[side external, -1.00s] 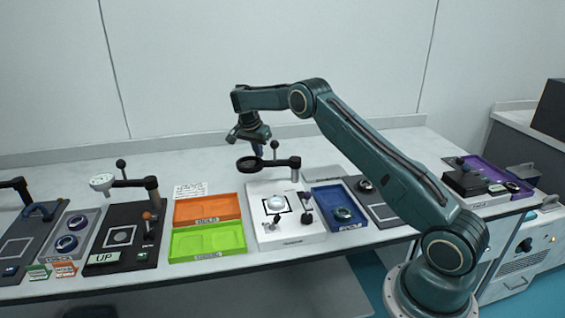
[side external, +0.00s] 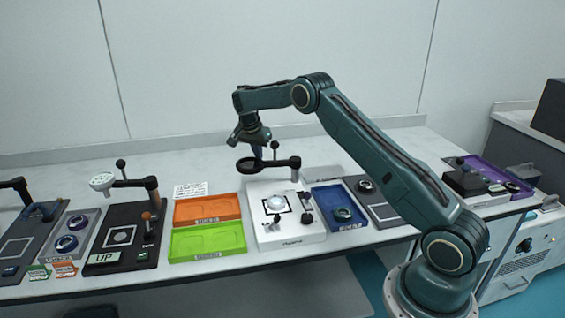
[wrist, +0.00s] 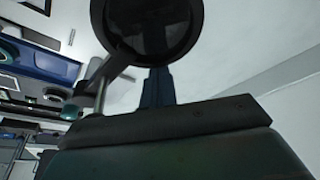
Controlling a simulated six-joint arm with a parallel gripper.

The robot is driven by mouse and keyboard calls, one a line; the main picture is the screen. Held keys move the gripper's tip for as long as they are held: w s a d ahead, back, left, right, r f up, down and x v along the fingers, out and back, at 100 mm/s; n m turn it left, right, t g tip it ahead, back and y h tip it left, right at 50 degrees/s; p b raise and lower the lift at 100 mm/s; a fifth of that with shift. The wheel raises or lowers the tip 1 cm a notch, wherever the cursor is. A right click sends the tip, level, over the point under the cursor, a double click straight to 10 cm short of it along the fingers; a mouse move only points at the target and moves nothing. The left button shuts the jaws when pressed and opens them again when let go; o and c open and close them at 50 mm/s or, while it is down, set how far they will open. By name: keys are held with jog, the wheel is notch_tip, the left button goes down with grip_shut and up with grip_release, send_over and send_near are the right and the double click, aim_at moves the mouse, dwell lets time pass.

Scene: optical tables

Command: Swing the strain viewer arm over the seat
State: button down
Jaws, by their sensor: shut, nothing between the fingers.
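The strain viewer is a white base (side external: 290,240) with a dark post (side external: 295,172). Its black arm ends in a ring (side external: 247,164) with an upright ball-topped knob (side external: 275,146). The ring is left of the post, over the back part of the base. The seat is a framed square with a pale round piece (side external: 276,203) on the base top, in front of the ring. My gripper (side external: 259,152) points down right beside the ring and knob; its fingers are shut and empty. The wrist view shows the dark ring (wrist: 150,28) close in front of the fingers (wrist: 157,88). Contact is unclear.
Orange (side external: 207,208) and green (side external: 207,239) trays lie left of the viewer. A blue tray (side external: 338,207) stands close on its right. A black station with a gauge arm (side external: 125,236) is farther left. The bench behind is mostly clear.

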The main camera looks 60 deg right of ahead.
aim_at(258, 164)
jog(key=shift+s+a+n+t, duration=0.2)
jog(key=shift+s+a+n, duration=0.15)
jog(key=shift+a+n, duration=0.3)
jog(key=shift+s+a+n+t, duration=0.2)
jog(key=shift+s+a+n, duration=0.15)
jog(key=shift+a+n, duration=0.3)
jog(key=s+a+n+t, duration=0.1)
jog(key=s+a+n, duration=0.1)
jog(key=shift+a+n+y, duration=0.15)
jog(key=shift+n+y, duration=0.15)
jog(key=shift+n, duration=0.1)
jog(key=s+a+n+t+y, duration=0.1)
jog(key=s+a+n, duration=0.2)
jog(key=s+n, duration=0.3)
jog(key=shift+s+y, duration=0.15)
jog(key=shift+y, duration=0.15)
jog(key=v, duration=1)
jog(key=shift+s, duration=0.15)
